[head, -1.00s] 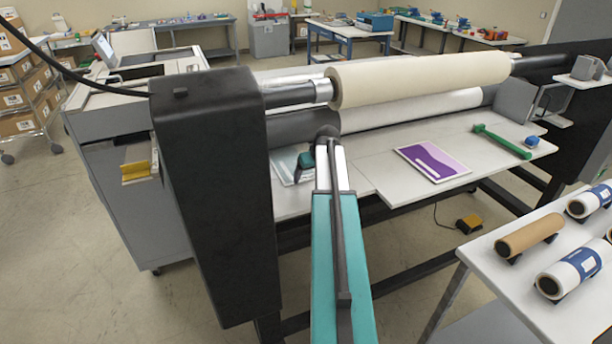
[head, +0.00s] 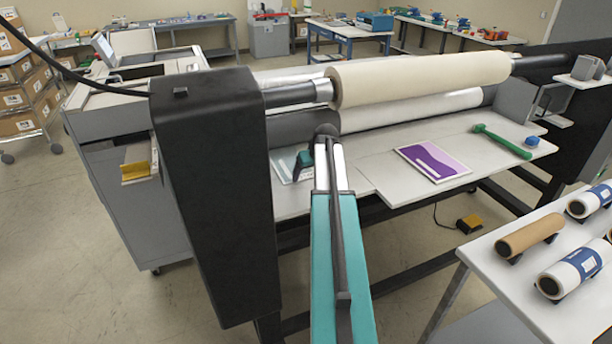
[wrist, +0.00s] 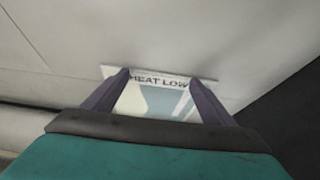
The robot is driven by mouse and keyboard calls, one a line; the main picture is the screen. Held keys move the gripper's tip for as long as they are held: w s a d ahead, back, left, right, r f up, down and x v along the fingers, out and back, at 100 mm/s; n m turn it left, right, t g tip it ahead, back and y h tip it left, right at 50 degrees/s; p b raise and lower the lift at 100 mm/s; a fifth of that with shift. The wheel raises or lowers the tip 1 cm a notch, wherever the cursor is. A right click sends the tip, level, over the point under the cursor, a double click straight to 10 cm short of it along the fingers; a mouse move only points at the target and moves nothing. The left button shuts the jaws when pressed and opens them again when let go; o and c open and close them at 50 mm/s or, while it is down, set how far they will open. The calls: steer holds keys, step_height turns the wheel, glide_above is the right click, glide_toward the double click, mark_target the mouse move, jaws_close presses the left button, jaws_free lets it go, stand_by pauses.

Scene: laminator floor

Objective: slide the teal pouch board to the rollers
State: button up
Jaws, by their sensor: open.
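The teal pouch board (head: 281,168) lies on the left part of the white feed table, below the rollers, partly hidden by my arm. In the wrist view the board (wrist: 156,99) shows pale and teal patches and the print "HEAT LOW" along its far edge. My gripper (wrist: 158,78) is open, its two dark fingers spread over the board. Whether they touch it I cannot tell. In the head view my gripper (head: 303,163) is small and partly hidden by my arm. The cream upper roller (head: 420,80) and the silver-white lower roller (head: 410,109) run across behind the table.
A purple and white board (head: 434,161) lies right of my arm on the feed table (head: 375,178). A green-handled tool (head: 503,142) and a blue round item (head: 531,141) lie farther right. The black side housing (head: 215,190) stands close on the left. A side table holds rolls (head: 530,236).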

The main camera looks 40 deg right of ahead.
steer(key=shift+s+a, duration=0.2)
steer(key=shift+s, duration=0.3)
stand_by(0.6)
stand_by(0.4)
steer(key=shift+w+d+r+p+v, duration=0.15)
steer(key=shift+p+v, duration=0.3)
steer(key=shift+v, duration=0.6)
steer(key=shift+w+r+p+v, duration=0.15)
steer(key=shift+p+v, duration=0.35)
steer(key=shift+v, duration=0.55)
steer(key=shift+w+d+p+v, duration=0.15)
steer(key=shift+p+v, duration=0.3)
steer(key=shift+v, duration=0.55)
steer(key=shift+s+a+f, duration=0.1)
